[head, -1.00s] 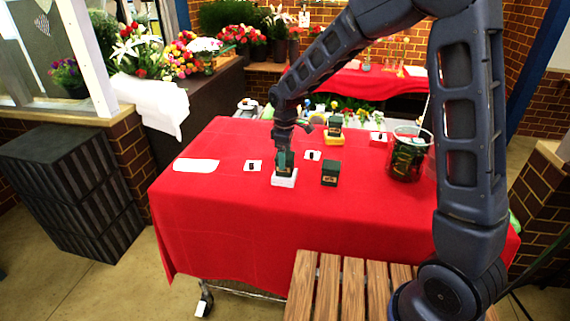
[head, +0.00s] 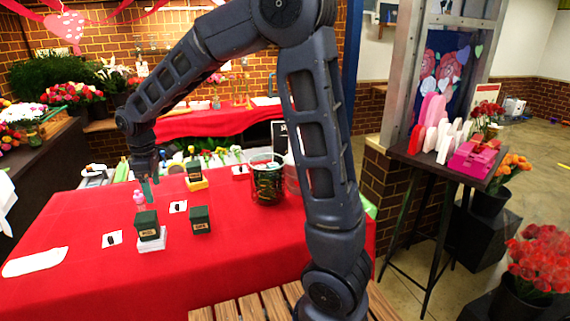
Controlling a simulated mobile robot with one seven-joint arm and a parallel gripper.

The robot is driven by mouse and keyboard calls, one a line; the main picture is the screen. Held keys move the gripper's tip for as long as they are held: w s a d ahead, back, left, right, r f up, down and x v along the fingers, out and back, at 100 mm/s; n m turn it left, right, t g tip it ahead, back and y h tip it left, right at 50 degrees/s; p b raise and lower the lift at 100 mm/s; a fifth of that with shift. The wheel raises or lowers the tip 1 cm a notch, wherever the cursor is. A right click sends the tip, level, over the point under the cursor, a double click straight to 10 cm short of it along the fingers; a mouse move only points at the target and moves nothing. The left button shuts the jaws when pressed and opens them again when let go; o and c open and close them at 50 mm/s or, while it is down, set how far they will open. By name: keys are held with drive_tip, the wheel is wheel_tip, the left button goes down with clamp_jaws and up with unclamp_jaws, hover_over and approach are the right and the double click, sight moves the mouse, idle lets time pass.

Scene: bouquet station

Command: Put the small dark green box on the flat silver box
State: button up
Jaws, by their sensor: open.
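A small dark green box (head: 148,225) with a gold label stands upright on the flat silver box (head: 152,243), which looks pale, on the red table. My gripper (head: 149,190) is open and empty, above and behind that green box in the picture, apart from it. A second dark green box (head: 200,220) stands on the cloth to the right of the silver box. A third dark green box (head: 194,168) sits on a flat yellow box (head: 197,184) farther back.
A small pink item (head: 139,198) is beside my gripper. White cards (head: 112,239) with dark pieces and a white cloth (head: 35,262) lie on the red table (head: 90,285). A dark patterned container (head: 268,182) stands at the right. The front of the table is clear.

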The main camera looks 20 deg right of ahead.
drive_tip(key=s+d+r+m+t, duration=0.1)
drive_tip(key=d+r+m, duration=0.3)
drive_tip(key=d, duration=0.8)
drive_tip(key=s+d+r+m+t, duration=0.15)
drive_tip(key=d+r+m, duration=0.3)
drive_tip(key=d, duration=0.75)
drive_tip(key=s+d+m+t, duration=0.1)
drive_tip(key=s+d+m, duration=0.7)
drive_tip(key=s+d, duration=0.5)
drive_tip(key=d, duration=0.3)
drive_tip(key=shift+s+t, duration=0.3)
drive_tip(key=shift+t, duration=0.05)
